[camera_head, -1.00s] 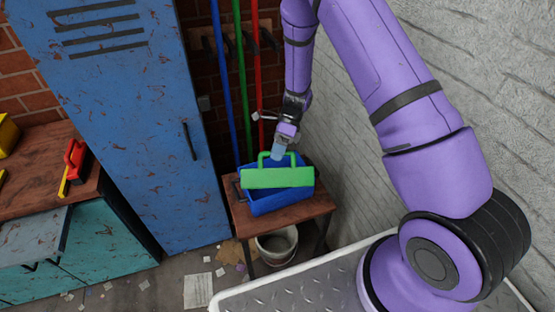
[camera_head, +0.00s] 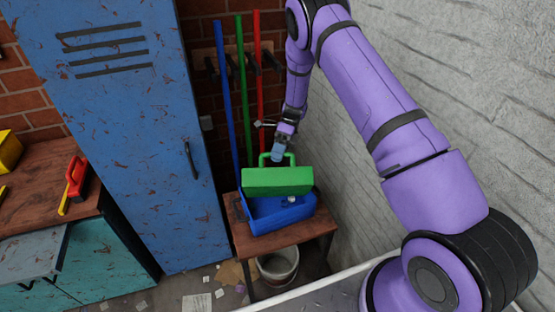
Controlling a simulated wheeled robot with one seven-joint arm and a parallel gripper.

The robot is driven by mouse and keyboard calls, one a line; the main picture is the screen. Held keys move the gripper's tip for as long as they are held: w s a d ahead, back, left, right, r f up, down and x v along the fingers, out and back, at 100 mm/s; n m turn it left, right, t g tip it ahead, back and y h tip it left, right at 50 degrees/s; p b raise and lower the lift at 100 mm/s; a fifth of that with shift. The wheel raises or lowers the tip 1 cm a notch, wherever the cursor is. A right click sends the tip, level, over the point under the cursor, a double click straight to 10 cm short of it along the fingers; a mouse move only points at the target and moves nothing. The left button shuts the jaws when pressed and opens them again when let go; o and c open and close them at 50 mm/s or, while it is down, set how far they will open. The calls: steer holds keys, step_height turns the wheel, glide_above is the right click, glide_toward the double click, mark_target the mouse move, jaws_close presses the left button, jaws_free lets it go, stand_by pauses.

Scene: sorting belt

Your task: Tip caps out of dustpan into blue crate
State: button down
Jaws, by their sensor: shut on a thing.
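The green dustpan (camera_head: 278,182) is above the blue crate (camera_head: 262,225), over its back part, with its broad green face toward me. My gripper (camera_head: 279,153) is shut on the dustpan's handle at the top. The crate stands on a small wooden table. A small pale thing (camera_head: 291,199) shows at the dustpan's lower edge over the crate, perhaps a cap; it is too small to tell. The dustpan hides the back of the crate, and I cannot see what is left in the pan.
A blue locker (camera_head: 125,130) stands left of the wooden table (camera_head: 293,235). Blue, green and red poles hang on the wall behind. A white wall is close on the right. A bucket (camera_head: 279,268) and paper scraps are on the floor below.

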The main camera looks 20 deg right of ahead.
steer(key=w+d+m+g+y, duration=0.1)
steer(key=w+d+g, duration=0.1)
steer(key=w, duration=0.5)
steer(key=shift+w+d+f+g+y, duration=0.15)
steer(key=shift+w+f+g+y, duration=0.3)
steer(key=shift+g, duration=0.25)
stand_by(0.9)
stand_by(0.9)
